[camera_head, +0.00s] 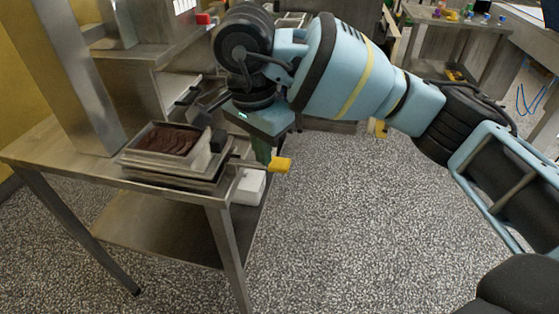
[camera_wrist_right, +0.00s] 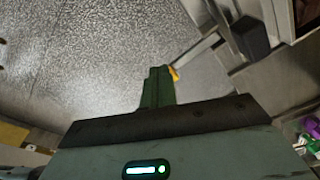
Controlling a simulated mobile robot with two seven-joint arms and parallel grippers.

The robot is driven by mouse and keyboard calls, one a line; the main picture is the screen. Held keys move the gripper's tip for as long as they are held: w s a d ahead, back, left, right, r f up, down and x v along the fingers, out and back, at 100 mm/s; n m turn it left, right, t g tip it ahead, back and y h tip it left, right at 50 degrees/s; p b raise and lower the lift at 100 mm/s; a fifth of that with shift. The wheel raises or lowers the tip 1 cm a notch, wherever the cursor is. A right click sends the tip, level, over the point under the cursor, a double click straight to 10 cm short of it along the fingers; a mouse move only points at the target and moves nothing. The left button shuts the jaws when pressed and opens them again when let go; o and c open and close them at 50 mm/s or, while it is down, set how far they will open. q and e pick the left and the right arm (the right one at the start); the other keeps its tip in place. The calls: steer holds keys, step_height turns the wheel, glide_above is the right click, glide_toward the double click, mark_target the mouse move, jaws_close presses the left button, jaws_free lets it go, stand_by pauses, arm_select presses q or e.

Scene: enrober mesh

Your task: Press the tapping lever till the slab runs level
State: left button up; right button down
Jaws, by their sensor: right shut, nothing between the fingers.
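The slab (camera_head: 168,139) is dark brown, with an uneven, rippled surface, in a metal tray (camera_head: 128,158) on the steel table at left. The tapping lever is a thin bar with a yellow end (camera_head: 281,164), sticking out past the table's right edge. My right gripper (camera_head: 264,160) is shut and empty, its green fingers pointing down beside the yellow end; I cannot tell whether they touch. In the right wrist view the shut fingers (camera_wrist_right: 158,84) partly cover the yellow end (camera_wrist_right: 174,73). My left gripper is not in view.
A black block (camera_head: 218,140) stands at the tray's right side. Metal machinery stands behind the tray. The speckled floor to the right is clear.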

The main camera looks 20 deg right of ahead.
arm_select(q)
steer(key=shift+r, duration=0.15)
arm_select(e)
steer(key=r, duration=0.4)
steer(key=shift+s+a, duration=0.1)
steer(key=shift+a, duration=0.1)
arm_select(q)
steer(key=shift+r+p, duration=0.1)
steer(key=shift+p, duration=0.2)
stand_by(1.0)
